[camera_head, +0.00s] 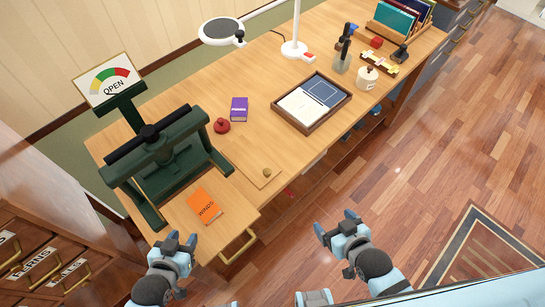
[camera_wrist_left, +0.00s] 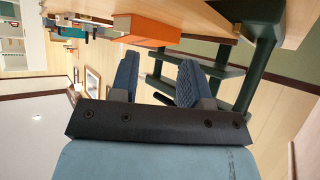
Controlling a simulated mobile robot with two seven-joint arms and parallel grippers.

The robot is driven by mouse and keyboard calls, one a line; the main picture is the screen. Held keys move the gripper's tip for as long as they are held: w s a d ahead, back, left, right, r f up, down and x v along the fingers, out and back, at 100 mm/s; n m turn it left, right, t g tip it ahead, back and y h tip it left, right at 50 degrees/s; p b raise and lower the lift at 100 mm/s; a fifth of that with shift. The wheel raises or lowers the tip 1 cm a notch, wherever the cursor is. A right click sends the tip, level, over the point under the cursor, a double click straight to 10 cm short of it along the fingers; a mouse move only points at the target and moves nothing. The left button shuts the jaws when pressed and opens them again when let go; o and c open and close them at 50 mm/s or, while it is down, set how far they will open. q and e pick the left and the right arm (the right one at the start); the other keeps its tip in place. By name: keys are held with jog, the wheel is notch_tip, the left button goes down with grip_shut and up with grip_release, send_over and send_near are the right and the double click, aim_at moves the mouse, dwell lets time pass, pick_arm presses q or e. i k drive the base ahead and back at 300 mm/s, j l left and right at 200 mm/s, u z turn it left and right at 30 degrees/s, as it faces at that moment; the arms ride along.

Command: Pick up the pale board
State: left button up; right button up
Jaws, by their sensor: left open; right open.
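The pale board (camera_head: 243,165) lies flat on the wooden desk, close to its front edge, right of the green press. It is thin and nearly the same colour as the desk top. A small round olive-brown thing (camera_head: 267,172) sits on its front part. My left gripper (camera_head: 181,243) is open and empty in front of the desk's left end, apart from the board. Its two blue fingers also show in the left wrist view (camera_wrist_left: 158,78). My right gripper (camera_head: 337,225) is open and empty over the floor, in front and right of the board.
The green press (camera_head: 165,155) stands left of the board. An orange book (camera_head: 205,206) lies at the desk's front left. A red round object (camera_head: 222,126) and a purple book (camera_head: 239,108) lie behind the board. A framed tray (camera_head: 285,123) is to its right. Drawers (camera_head: 40,260) stand far left.

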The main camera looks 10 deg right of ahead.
aim_at(254, 165)
jog(key=k+j, duration=0.2)
jog(key=j, duration=0.2)
jog(key=k+j+z, duration=0.1)
jog(key=j, duration=0.3)
jog(key=k+j, duration=0.25)
jog(key=j, duration=0.15)
jog(key=k+j+z, duration=0.1)
jog(key=j, duration=0.3)
jog(key=k, duration=0.1)
